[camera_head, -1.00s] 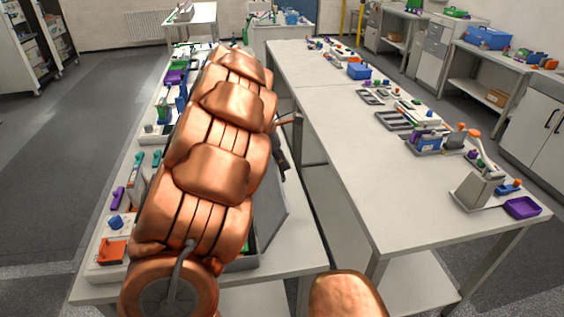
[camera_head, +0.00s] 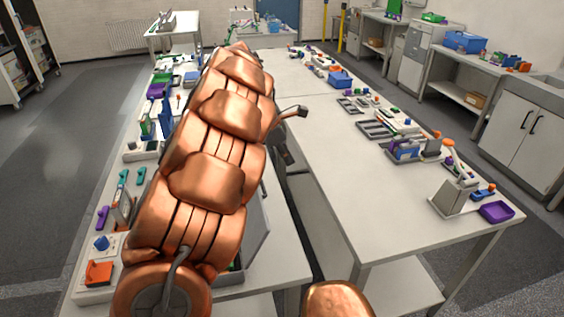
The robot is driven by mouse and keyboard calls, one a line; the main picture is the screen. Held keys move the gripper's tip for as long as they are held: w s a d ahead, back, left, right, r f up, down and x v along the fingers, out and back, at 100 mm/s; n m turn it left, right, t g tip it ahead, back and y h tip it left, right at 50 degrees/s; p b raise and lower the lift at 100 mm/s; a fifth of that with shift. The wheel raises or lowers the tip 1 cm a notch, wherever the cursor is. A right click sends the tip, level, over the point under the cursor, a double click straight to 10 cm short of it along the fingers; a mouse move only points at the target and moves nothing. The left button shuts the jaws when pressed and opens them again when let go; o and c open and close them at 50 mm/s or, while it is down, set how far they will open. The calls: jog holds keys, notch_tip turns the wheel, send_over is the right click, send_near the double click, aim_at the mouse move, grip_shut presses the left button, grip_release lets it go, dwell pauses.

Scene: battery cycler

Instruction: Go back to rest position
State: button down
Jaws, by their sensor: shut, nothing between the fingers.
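My copper arm rises through the left middle of the head view, over the left bench (camera_head: 285,262). My gripper (camera_head: 293,112) shows only in part, as a dark and grey piece jutting out past the right side of the arm. It looks shut, with nothing seen in it. The arm hides the rest of it. It is above the gap between the left bench and the right bench (camera_head: 345,180). A grey upright panel (camera_head: 256,228) stands on the left bench, partly behind the arm.
The left bench holds an orange part (camera_head: 98,272), a blue knob (camera_head: 101,243) and purple and teal pieces. The right bench holds a purple tray (camera_head: 497,211), a blue box (camera_head: 340,79) and grey racks; its near left part is bare. Open floor lies left.

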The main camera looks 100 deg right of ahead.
jog(key=shift+s+r, duration=0.15)
jog(key=w+a+r+n+t, duration=0.1)
jog(key=w+a, duration=0.2)
jog(key=w, duration=0.7)
jog(key=w+a+t+h, duration=0.1)
jog(key=w+a, duration=0.2)
jog(key=w, duration=0.8)
jog(key=w+a+r+n+t, duration=0.1)
jog(key=w+a, duration=0.2)
jog(key=w, duration=0.7)
jog(key=w+a, duration=0.9)
jog(key=a, duration=0.1)
jog(key=w+a+f+b, duration=0.1)
jog(key=a, duration=0.8)
jog(key=w+a+f, duration=0.1)
jog(key=w+a, duration=0.1)
jog(key=a, duration=0.7)
jog(key=s+a+f+m, duration=0.1)
jog(key=s+a+f, duration=0.1)
jog(key=s+a, duration=0.2)
jog(key=s+a+f+m+y, duration=0.1)
jog(key=s+a, duration=0.3)
jog(key=a, duration=0.7)
jog(key=shift+s+a+f+m+y+b, duration=0.2)
jog(key=shift+a+f+m+y+b, duration=0.1)
jog(key=shift+f+m+b, duration=0.25)
